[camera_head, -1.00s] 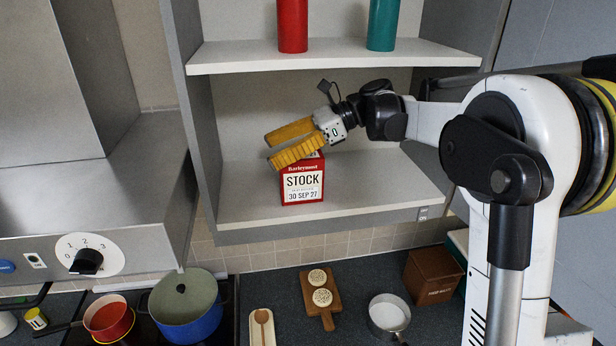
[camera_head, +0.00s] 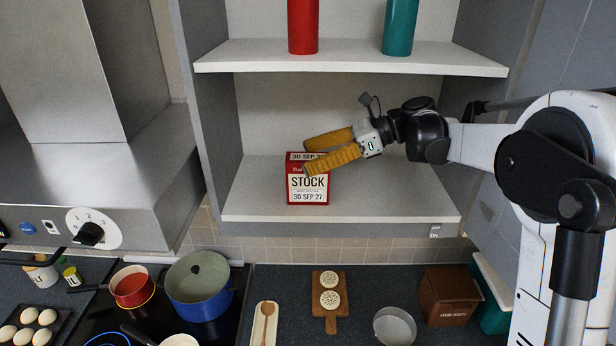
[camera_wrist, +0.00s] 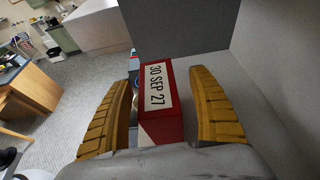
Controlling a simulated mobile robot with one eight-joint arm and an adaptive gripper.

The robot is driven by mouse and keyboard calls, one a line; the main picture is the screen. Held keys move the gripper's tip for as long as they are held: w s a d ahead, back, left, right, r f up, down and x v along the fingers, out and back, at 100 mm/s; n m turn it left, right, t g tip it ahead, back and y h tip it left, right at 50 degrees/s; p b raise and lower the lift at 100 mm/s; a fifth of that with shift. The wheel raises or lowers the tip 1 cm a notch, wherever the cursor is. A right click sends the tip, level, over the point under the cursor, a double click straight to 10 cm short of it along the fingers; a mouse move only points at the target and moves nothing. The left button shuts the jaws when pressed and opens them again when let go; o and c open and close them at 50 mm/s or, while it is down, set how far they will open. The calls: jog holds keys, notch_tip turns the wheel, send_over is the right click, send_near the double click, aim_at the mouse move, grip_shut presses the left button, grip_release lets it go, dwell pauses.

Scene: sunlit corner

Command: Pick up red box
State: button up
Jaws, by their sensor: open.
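The red box (camera_head: 308,190) stands upright on the lower shelf of the cabinet, with a white label reading STOCK and 30 SEP 27. My gripper (camera_head: 312,157) reaches in from the right at the level of the box's top, its yellow fingers spread. In the wrist view the red box (camera_wrist: 160,105) lies between the two open fingers (camera_wrist: 165,105), with a gap showing on the right side. The near finger hides part of the box's upper front in the head view.
The lower shelf (camera_head: 400,195) is otherwise bare. The upper shelf (camera_head: 350,58) above my arm holds a red cylinder (camera_head: 302,25) and a teal cylinder (camera_head: 399,25). Below are a counter with pots, a board (camera_head: 330,302) and a brown box (camera_head: 448,295). A range hood stands left.

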aim_at(291, 166)
jog(key=p+x, duration=0.1)
jog(key=x, duration=0.4)
jog(key=shift+s+a+f+p, duration=0.1)
jog(key=shift+s+p, duration=0.05)
jog(key=shift+p, duration=0.2)
jog(key=shift+d, duration=0.2)
jog(key=shift+c, duration=0.9)
jog(key=c, duration=1.3)
